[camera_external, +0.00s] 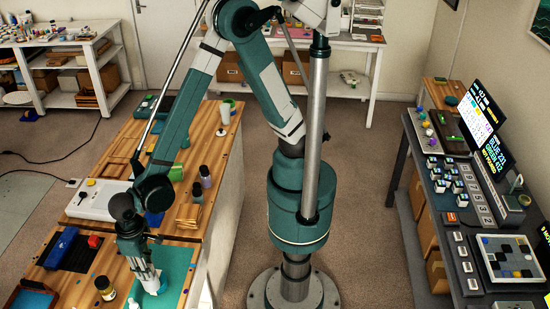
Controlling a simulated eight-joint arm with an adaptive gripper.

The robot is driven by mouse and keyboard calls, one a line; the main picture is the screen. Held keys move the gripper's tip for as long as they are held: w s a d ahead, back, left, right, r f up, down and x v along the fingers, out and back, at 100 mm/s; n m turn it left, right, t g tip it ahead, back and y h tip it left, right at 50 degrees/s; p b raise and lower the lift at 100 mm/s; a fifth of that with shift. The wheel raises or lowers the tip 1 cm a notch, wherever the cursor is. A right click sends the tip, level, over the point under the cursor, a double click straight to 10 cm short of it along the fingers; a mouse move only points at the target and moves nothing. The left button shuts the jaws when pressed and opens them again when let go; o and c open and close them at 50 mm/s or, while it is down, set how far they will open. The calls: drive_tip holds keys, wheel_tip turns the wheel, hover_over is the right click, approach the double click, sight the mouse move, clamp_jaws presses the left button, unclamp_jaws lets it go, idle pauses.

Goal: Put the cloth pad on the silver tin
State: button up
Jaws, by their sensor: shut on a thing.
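My gripper (150,279) points down over the teal mat (178,262) at the near end of the wooden bench. Its fingers are shut on a small whitish thing (155,288). The thing is too small and too covered by the fingers to tell for sure whether it is the cloth pad. I cannot tell whether it touches the mat. I cannot make out the silver tin; the gripper and forearm hide part of this area.
A dark jar with a yellow label (107,289) stands just left of the gripper. Dark bottles (197,190) stand farther back. A blue-lined tray (30,299) is at the near left.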

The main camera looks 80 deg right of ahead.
drive_tip(key=shift+f, duration=0.2)
drive_tip(key=o, duration=0.9)
drive_tip(key=shift+c, duration=0.2)
drive_tip(key=shift+r, duration=0.2)
wheel_tip(320, 180, up, 12)
idle(0.4)
idle(0.7)
